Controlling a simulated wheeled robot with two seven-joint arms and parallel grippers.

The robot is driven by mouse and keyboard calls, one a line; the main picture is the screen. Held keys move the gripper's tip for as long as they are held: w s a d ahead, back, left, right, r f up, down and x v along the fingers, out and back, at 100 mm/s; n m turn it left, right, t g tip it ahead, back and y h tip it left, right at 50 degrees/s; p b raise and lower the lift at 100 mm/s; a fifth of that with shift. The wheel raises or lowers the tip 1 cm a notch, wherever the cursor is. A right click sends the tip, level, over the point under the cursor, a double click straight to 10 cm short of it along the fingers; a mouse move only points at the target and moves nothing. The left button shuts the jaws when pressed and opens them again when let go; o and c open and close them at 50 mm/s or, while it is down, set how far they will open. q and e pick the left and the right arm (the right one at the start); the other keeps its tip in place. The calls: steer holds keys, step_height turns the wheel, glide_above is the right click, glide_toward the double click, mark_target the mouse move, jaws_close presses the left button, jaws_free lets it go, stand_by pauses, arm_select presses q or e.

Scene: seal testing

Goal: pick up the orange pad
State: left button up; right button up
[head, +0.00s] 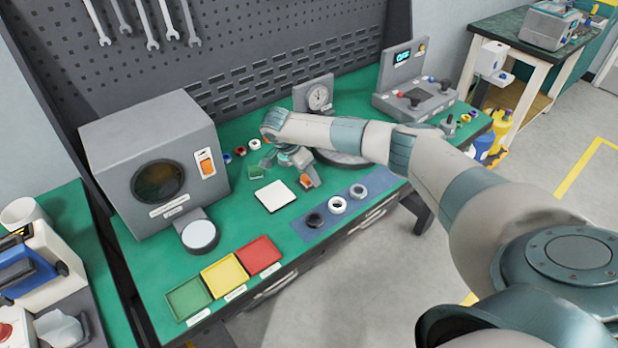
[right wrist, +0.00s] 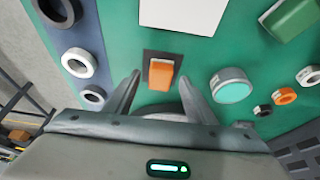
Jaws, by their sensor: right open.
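The orange pad (right wrist: 161,75) is a small orange block on a dark square plate in the right wrist view. It shows between the two fingertips of my right gripper (right wrist: 161,84), which is open and empty. In the head view the orange pad (head: 305,180) is a small patch beside my right gripper (head: 296,165), partly hidden by it. Whether the fingers are level with the pad's sides or still above it, I cannot tell. My left gripper is not in view.
A white square (head: 275,195) lies beside the pad. Dark and white rings rest on a blue strip (head: 296,229). A round teal-topped piece (right wrist: 231,86) stands close to the right finger. Green, yellow and red (head: 257,255) trays lie at the front; a grey machine (head: 150,130) stands left.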

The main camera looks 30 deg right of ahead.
steer(key=c, duration=1.1)
steer(key=shift+r, duration=0.1)
steer(key=shift+r+b, duration=0.4)
steer(key=shift+r, duration=0.05)
steer(key=r, duration=0.1)
steer(key=r+b, duration=0.1)
steer(key=d+r, duration=0.1)
steer(key=shift+s+r+b, duration=0.15)
steer(key=shift+s+b, duration=0.1)
steer(key=shift+b, duration=0.05)
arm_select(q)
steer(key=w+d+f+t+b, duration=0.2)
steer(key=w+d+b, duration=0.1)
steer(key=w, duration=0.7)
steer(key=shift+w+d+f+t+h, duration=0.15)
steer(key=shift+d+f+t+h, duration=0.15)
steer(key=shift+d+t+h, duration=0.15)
arm_select(e)
steer(key=shift+s+d+r, duration=1.1)
steer(key=shift+d, duration=0.25)
steer(key=shift+s+d+r, duration=1.1)
steer(key=shift+d+r, duration=0.05)
steer(key=shift+d, duration=0.25)
steer(key=shift+s+d+r, duration=1.1)
steer(key=shift+d, duration=0.25)
